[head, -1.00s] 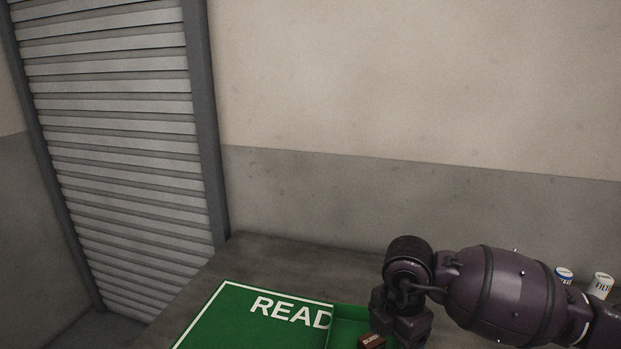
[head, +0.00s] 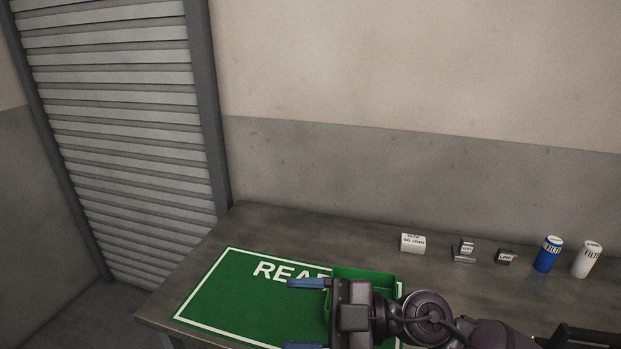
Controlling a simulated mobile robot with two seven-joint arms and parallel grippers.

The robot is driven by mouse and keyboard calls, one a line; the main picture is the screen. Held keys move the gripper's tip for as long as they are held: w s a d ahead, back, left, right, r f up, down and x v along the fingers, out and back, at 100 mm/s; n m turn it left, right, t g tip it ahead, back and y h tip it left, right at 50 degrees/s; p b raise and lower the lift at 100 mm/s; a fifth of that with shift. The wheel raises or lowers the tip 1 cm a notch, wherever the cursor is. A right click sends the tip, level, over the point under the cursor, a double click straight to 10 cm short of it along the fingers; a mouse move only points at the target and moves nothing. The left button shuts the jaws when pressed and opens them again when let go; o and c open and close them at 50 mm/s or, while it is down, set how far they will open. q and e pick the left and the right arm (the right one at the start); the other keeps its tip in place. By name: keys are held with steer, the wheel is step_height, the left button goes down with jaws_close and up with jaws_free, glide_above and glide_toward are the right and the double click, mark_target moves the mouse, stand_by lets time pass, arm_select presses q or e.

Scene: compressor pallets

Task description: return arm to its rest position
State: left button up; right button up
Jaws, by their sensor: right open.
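My right arm comes in from the lower right, with its gripper (head: 305,314) pointing left over the green mat (head: 235,298). Its two blue-tipped fingers are wide apart, with nothing between them. The gripper body and wrist cover much of the green tray (head: 365,273), whose back wall shows behind them. What lies inside the tray is hidden. My left gripper is not in view.
Along the back of the dark table (head: 300,231) stand a white box (head: 413,243), small boxes (head: 464,251) and (head: 506,257), a blue can (head: 547,254) and a white can (head: 587,260). A wall is behind. The table's left back is clear.

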steer(key=w+d+r+m+t+h, duration=0.25)
steer(key=d+m+t, duration=0.25)
steer(key=m+t, duration=0.3)
steer(key=w+d+r+m+t+h, duration=0.1)
steer(key=w+d+m+t+h, duration=0.15)
steer(key=d+m+t, duration=0.55)
steer(key=d+f+m+t+h, duration=0.1)
steer(key=d+f+m+h, duration=0.75)
steer(key=h, duration=0.45)
steer(key=s+d+f+g+h, duration=0.1)
steer(key=s+d+f+g, duration=0.3)
steer(key=s+f+g, duration=0.45)
steer(key=s+d+f+g+h, duration=0.1)
steer(key=s+d+f+g, duration=0.35)
steer(key=s+f, duration=0.65)
steer(key=w+a+f+t+y, duration=0.1)
steer(key=w+f+t, duration=0.3)
steer(key=f+t, duration=0.3)
steer(key=shift+w+f, duration=0.4)
steer(key=shift+f, duration=0.1)
